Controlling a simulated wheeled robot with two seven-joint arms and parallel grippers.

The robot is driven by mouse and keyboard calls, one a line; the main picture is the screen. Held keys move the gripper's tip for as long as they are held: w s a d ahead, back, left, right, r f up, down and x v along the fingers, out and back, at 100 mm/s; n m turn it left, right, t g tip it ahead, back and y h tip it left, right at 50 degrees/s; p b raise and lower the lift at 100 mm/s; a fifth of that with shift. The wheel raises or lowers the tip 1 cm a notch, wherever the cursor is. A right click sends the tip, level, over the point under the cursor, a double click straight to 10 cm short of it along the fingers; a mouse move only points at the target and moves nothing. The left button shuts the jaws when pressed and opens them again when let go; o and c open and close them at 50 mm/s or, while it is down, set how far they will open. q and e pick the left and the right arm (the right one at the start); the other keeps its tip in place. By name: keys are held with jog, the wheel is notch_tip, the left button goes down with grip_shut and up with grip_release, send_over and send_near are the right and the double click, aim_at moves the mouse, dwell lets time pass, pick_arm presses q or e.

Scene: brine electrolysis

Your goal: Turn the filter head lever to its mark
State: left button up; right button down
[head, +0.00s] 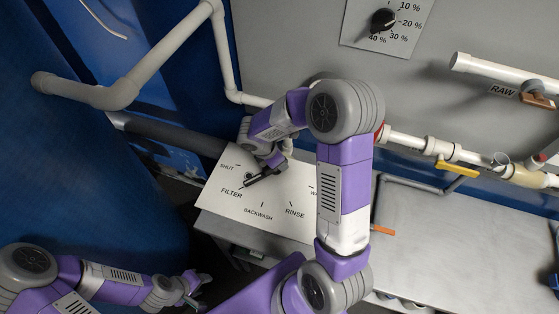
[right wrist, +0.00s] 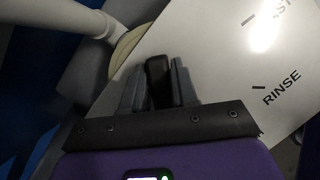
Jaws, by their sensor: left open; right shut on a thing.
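The filter head's white plate (head: 275,219) carries printed labels, including SHUT, FILTER, BACKWASH and RINSE. The black lever (head: 255,181) lies over the plate, its visible end near the FILTER label. My right gripper (head: 266,170) is shut on the lever, and my forearm hides part of the plate and its right-hand label. In the right wrist view the black lever (right wrist: 157,76) stands between the two grey fingers, with the RINSE label to the right. The FILTER mark is out of that view. My left gripper (head: 200,286) is open and empty, low at the left, away from the plate.
A grey bench top (head: 450,245) extends right of my right arm. White pipes with a yellow-handled valve (head: 457,167) run along the wall. A percent dial (head: 383,20) is above. A thick pale pipe (head: 95,95) is at upper left. An orange handle (head: 383,231) shows beside my arm.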

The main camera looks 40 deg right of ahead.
jog(key=c, duration=1)
grip_release()
jog(key=shift+o, duration=0.2)
jog(key=p+v, duration=0.1)
jog(key=v, duration=0.6)
jog(key=shift+a+r, duration=0.15)
jog(key=shift+r, duration=0.2)
